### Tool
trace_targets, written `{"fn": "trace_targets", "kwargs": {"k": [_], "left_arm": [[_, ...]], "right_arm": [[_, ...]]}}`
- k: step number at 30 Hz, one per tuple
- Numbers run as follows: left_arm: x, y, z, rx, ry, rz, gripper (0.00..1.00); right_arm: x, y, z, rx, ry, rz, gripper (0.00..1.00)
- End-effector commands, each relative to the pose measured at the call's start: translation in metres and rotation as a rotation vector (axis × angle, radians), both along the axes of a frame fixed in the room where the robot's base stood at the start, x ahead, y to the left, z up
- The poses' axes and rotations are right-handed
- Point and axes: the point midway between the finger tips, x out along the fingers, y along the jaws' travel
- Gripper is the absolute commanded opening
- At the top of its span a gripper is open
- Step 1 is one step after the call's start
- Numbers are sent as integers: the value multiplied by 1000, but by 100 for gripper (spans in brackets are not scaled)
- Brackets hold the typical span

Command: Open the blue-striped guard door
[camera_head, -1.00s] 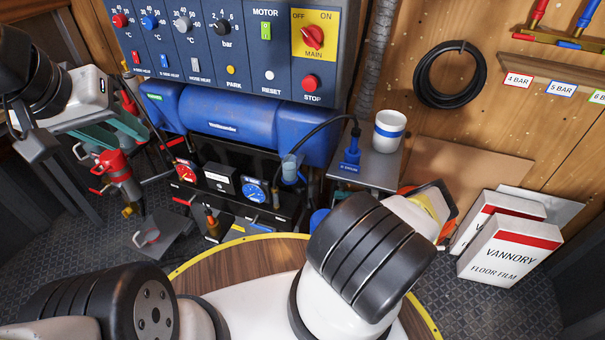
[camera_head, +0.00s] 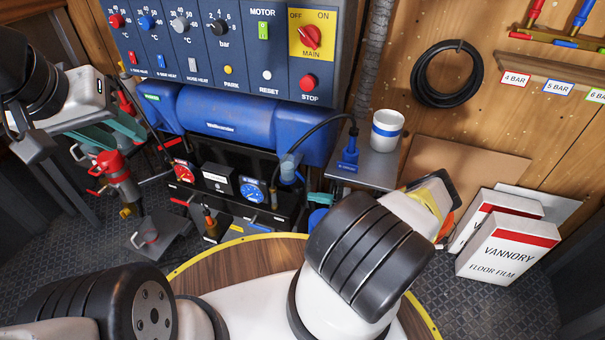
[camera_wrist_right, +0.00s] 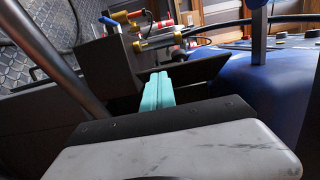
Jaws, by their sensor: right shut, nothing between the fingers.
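The black rack (camera_head: 285,215) below the blue machine (camera_head: 225,115) carries a red gauge and a blue gauge (camera_head: 253,189). My right gripper shows as teal fingertips (camera_head: 318,198) beside the rack's right end, partly hidden by my right arm. In the right wrist view its teal fingers (camera_wrist_right: 158,92) are together and empty, close to a dark box-like part (camera_wrist_right: 110,65). My left gripper (camera_head: 103,138) is at the left, its teal fingers apart, near a red pump (camera_head: 110,163).
A small metal shelf (camera_head: 370,170) holds a white mug (camera_head: 387,130) with a blue band and a blue plug (camera_head: 347,160) with a cable. White boxes (camera_head: 508,250) stand on the floor at right. The control panel (camera_head: 160,50) is above the machine.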

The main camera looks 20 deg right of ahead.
Motion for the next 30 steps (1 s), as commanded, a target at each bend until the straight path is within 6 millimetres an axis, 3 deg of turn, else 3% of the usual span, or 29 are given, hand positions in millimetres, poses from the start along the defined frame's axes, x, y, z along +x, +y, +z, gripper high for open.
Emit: {"fn": "trace_targets", "kwargs": {"k": [8,18,30], "left_arm": [[0,0,0,0,0,0,36],[0,0,0,0,0,0,36],[0,0,0,0,0,0,36]], "right_arm": [[-5,8,0,7,1,-71,0],[-16,43,0,1,0,-119,0],[-18,41,0,0,0,-119,0]]}}
